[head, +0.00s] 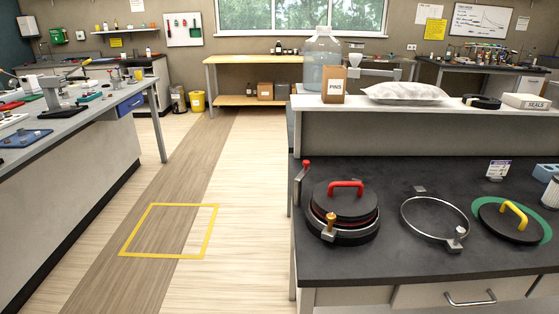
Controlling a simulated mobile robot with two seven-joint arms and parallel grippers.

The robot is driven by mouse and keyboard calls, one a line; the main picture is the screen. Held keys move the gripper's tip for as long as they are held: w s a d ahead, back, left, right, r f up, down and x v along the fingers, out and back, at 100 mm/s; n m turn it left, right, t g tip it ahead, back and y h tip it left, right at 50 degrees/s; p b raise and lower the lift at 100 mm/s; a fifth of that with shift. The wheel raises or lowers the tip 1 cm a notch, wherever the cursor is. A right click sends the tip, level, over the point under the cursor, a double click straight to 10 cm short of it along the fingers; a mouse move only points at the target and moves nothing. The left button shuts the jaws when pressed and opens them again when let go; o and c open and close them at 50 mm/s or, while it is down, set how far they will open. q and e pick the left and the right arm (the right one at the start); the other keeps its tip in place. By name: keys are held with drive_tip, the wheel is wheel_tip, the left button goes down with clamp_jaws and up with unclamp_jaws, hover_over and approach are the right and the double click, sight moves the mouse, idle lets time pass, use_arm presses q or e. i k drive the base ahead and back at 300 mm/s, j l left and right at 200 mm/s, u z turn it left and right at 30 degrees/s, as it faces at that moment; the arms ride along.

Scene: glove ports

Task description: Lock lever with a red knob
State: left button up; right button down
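The lever with a red knob (306,164) stands at the left rear of the left round port (340,236) on the dark bench. Its metal arm looks upright or nearly so, with the knob at its top. A black lid with a red handle (346,187) sits on this port, with a red band showing under the lid's edge. Neither of my grippers is in view.
An open metal ring (402,222) with a latch (456,238) lies to the right. Beyond it is a black lid with a yellow handle (512,214) on a green ring. A raised shelf (430,103) behind holds a PINS box (333,86). Floor to the left is clear.

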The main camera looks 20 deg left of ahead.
sight(306, 163)
drive_tip(key=j+z, duration=0.2)
drive_tip(key=j, duration=0.9)
drive_tip(key=j+z, duration=0.1)
drive_tip(key=j, duration=0.4)
drive_tip(key=i+j+z, duration=0.15)
drive_tip(key=j, duration=0.4)
drive_tip(key=i+j, duration=0.2)
drive_tip(key=j, duration=0.15)
drive_tip(key=i+j+z, duration=0.1)
drive_tip(key=j, duration=0.25)
drive_tip(key=i+j, duration=0.25)
drive_tip(key=j, duration=0.15)
drive_tip(key=i+j+z, duration=0.1)
drive_tip(key=j, duration=0.25)
drive_tip(key=i+j, duration=0.25)
drive_tip(key=j, duration=0.15)
drive_tip(key=z, duration=0.05)
